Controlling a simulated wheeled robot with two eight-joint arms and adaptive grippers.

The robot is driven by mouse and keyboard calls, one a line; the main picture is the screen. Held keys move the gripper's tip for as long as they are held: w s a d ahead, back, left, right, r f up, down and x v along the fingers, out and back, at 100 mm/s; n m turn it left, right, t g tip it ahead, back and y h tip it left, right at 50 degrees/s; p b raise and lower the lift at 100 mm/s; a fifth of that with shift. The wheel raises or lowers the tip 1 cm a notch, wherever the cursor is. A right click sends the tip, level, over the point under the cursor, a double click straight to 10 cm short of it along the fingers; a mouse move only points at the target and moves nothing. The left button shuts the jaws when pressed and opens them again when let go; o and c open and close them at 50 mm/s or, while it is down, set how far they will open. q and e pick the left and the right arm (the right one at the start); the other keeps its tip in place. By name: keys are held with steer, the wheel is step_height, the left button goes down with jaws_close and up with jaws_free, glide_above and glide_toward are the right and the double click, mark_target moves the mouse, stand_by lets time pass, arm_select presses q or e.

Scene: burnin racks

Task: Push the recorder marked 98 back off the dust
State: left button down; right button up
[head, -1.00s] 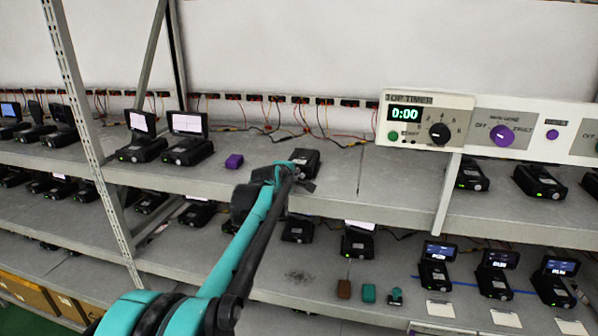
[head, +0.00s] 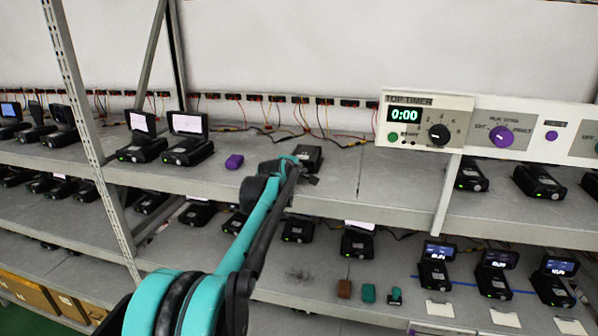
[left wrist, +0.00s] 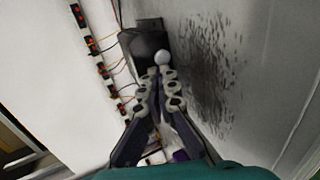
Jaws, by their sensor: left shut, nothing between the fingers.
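A dark recorder (head: 309,155) sits on the upper shelf, partly hidden behind my left gripper. It also shows in the left wrist view (left wrist: 145,40), with a pale round knob (left wrist: 162,58) on its near face. I cannot read any number on it. My left gripper (left wrist: 158,72) is shut and empty, its fingertips at the recorder's near face by the knob; I cannot tell if they touch. In the head view the gripper (head: 303,176) is mostly hidden by its arm. A dark dust patch (left wrist: 212,75) lies on the shelf beside the recorder. My right gripper is not in view.
Two recorders with raised screens (head: 187,138) stand further left. A row of sockets with wires (head: 300,100) runs behind. A timer panel (head: 425,120) hangs to the right. Bare shelf (head: 375,180) lies right of the recorder.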

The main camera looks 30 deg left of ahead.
arm_select(q)
steer(key=shift+w+a+p, duration=0.2)
steer(key=shift+w, duration=0.6)
steer(key=shift+w+a+p, duration=0.15)
steer(key=shift+w, duration=0.65)
steer(key=shift+s+f+v, duration=0.1)
steer(key=shift+f+v, duration=0.1)
steer(key=shift+v, duration=1)
steer(key=shift+s+f+v, duration=0.1)
steer(key=shift+f+v, duration=0.15)
steer(key=shift+v, duration=0.95)
steer(key=shift+s+f+v, duration=0.1)
steer(key=shift+f+v, duration=0.1)
steer(key=shift+v, duration=1)
steer(key=shift+w, duration=0.1)
steer(key=shift+f, duration=0.1)
